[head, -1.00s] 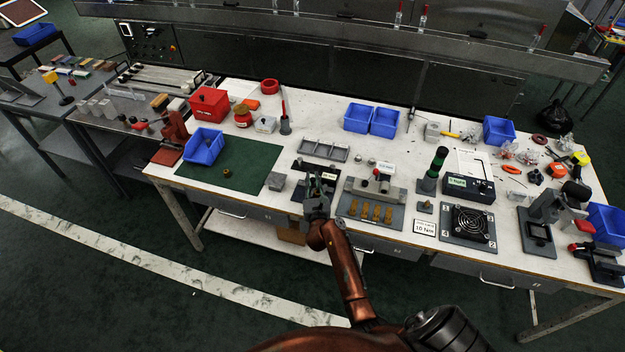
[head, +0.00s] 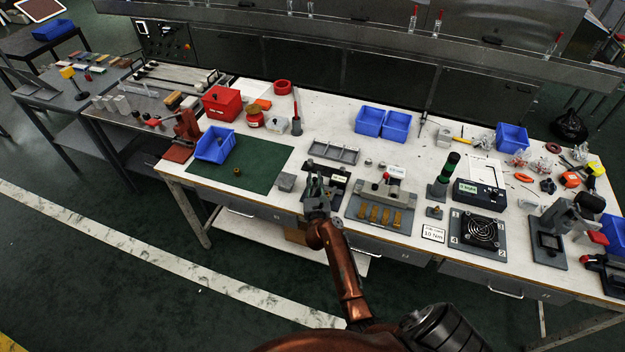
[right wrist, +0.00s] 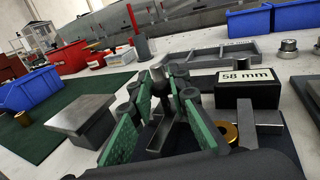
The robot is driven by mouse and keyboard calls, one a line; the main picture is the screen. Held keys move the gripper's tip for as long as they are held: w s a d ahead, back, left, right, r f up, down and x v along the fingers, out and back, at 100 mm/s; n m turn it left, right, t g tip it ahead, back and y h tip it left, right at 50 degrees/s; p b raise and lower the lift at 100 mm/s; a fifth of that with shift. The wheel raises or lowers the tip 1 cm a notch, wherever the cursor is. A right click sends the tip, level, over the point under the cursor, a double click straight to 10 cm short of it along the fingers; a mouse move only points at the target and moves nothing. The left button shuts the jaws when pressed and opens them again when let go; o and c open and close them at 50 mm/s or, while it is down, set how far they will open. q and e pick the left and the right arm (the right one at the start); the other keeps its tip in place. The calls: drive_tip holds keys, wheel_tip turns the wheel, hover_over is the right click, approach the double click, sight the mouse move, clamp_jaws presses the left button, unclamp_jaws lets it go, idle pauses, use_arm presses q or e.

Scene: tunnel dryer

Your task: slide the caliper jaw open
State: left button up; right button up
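The caliper station is a dark plate (head: 341,196) at the bench's front edge, beside the green mat. In the right wrist view, a black block (right wrist: 247,92) labelled 58 mm stands on it. Grey metal parts of what looks like the caliper (right wrist: 167,134) show low between my fingers, and a brass ring (right wrist: 229,132) lies to their right. My right gripper (head: 316,184) is over the plate's left part. In the right wrist view its green-padded fingers (right wrist: 162,100) are apart, either side of the grey metal; contact cannot be told. My left gripper is not in view.
A grey block (right wrist: 82,118) stands close left of the gripper. A divided grey tray (head: 333,152) lies behind, and a fixture with brass parts (head: 380,214) stands to the right. The green mat (head: 262,162) is mostly clear, with a blue bin (head: 214,145) at its left.

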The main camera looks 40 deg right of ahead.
sight(315, 194)
drive_tip(key=o, duration=0.3)
drive_tip(key=shift+o, duration=0.2)
drive_tip(key=v, duration=0.6)
drive_tip(key=shift+s+a, duration=0.15)
drive_tip(key=shift+s, duration=0.05)
drive_tip(key=shift+s+a, duration=0.25)
drive_tip(key=shift+s, duration=0.15)
